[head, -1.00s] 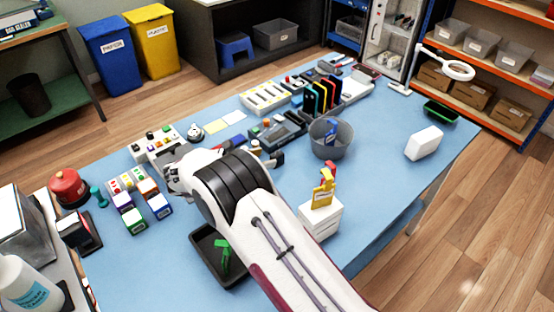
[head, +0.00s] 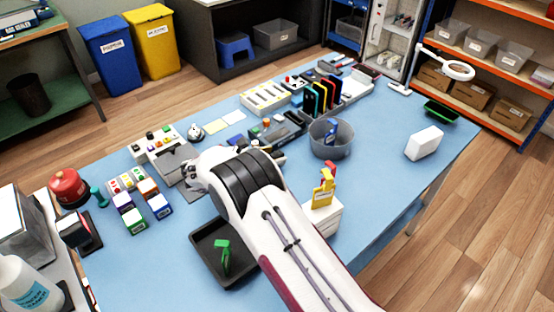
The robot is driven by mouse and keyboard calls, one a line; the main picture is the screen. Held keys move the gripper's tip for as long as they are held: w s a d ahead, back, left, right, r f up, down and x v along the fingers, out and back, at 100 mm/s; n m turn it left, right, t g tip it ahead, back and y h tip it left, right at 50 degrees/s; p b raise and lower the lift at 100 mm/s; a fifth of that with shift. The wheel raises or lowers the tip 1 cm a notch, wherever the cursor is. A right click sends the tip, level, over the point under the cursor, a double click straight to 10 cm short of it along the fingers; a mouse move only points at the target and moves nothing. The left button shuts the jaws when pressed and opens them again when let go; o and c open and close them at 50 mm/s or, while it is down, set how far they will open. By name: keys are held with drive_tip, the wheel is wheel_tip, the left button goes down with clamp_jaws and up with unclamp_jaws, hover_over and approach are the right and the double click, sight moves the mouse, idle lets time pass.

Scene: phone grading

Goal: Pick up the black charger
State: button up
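My white arm with its black ribbed cover reaches over the middle of the blue table (head: 390,145). My gripper is hidden behind the arm, so its fingers and anything between them do not show. I cannot single out the black charger. Small dark items sit on the white tray (head: 139,153) at the left rear, and on and around the dark grey holder (head: 290,131) behind the arm, but they are too small to name.
A black tray (head: 205,268) with a green item (head: 222,256) lies left of the arm. A grey bin (head: 318,146), a white box with a yellow tool (head: 324,188), and small colored boxes (head: 133,219) stand nearby. The table's right part is mostly clear around a white block (head: 424,142).

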drive_tip(key=shift+x, duration=1.25)
clamp_jaws()
